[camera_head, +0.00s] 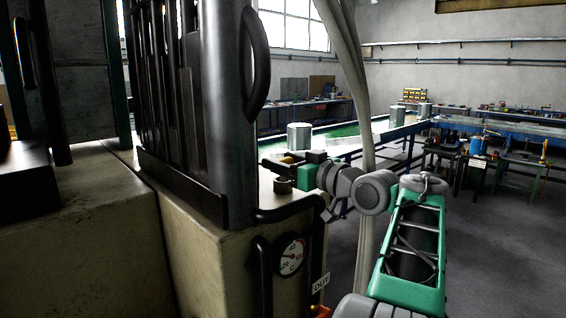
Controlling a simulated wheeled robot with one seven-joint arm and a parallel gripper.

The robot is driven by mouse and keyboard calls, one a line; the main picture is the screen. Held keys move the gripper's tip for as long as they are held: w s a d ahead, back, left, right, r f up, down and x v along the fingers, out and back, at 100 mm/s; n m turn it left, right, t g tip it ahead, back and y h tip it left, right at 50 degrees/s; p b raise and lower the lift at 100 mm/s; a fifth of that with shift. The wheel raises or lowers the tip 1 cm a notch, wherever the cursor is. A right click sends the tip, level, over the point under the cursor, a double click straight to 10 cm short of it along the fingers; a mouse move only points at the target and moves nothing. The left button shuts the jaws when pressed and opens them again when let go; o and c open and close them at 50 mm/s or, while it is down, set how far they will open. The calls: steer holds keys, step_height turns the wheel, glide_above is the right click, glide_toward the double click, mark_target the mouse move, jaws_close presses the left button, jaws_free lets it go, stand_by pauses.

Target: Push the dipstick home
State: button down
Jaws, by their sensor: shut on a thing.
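My gripper (285,163) is at the centre of the head view, at the end of my green and grey arm, pointing left. Its dark fingers are shut on a small tan piece, which looks like the handle of the dipstick (289,160). The rest of the dipstick is too small or hidden to make out. A short brownish round collar (283,186) stands on top of the pale machine housing (190,235), just below my fingers. I cannot tell whether the dipstick's lower end is inside the collar.
A tall dark finned unit with a curved handle (259,60) rises close left of my gripper. A dark pipe (290,208) and a round gauge (291,257) are at the housing's front. A thick grey cable (355,80) hangs behind my arm. Open floor lies to the right.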

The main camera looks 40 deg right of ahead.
step_height(320, 180, down, 3)
steer(key=shift+r+b, duration=0.15)
steer(key=shift+b, duration=0.55)
steer(key=c, duration=0.5)
jaws_free()
steer(key=shift+r, duration=0.1)
